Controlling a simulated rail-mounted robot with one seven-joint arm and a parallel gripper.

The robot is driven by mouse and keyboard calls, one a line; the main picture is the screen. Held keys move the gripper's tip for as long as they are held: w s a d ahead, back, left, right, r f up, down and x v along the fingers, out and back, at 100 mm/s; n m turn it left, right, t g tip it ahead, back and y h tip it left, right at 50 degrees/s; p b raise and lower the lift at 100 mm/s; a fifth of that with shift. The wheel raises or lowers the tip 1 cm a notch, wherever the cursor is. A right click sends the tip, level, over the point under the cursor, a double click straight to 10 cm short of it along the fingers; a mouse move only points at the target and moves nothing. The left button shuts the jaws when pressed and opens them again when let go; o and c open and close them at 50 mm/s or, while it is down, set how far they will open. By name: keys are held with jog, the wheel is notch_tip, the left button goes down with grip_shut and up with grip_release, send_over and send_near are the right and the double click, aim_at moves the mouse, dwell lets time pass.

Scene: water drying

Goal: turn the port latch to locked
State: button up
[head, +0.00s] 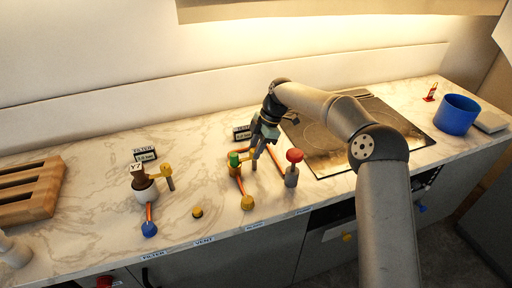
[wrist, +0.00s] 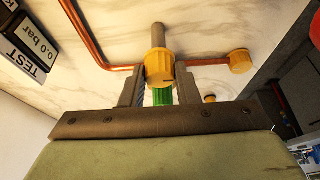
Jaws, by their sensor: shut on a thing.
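In the wrist view a yellow ribbed knob (wrist: 159,67), which looks like the port latch, has a grey post (wrist: 158,35) beyond it. My gripper (wrist: 160,79) is shut on the knob, one fingertip at each side. A green ribbed piece (wrist: 162,97) shows between the fingers, partly hidden. In the head view my gripper (head: 259,148) reaches down beside a green-topped fitting (head: 234,159), and the fingers hide much of the yellow knob. Whether the latch is locked cannot be told.
A red-topped post (head: 294,156) stands close to the right. A yellow knob (head: 247,203) sits in front, joined by an orange pipe. A small TEST display (wrist: 31,42) is near. At left is another fitting tagged Y7 (head: 147,193). A dark cooktop (head: 335,145) lies behind my arm.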

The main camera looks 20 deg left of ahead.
jog(key=o, duration=1)
jog(key=shift+c, duration=0.2)
jog(key=p+v, duration=0.1)
jog(key=v, duration=1.6)
jog(key=shift+d+r, duration=0.2)
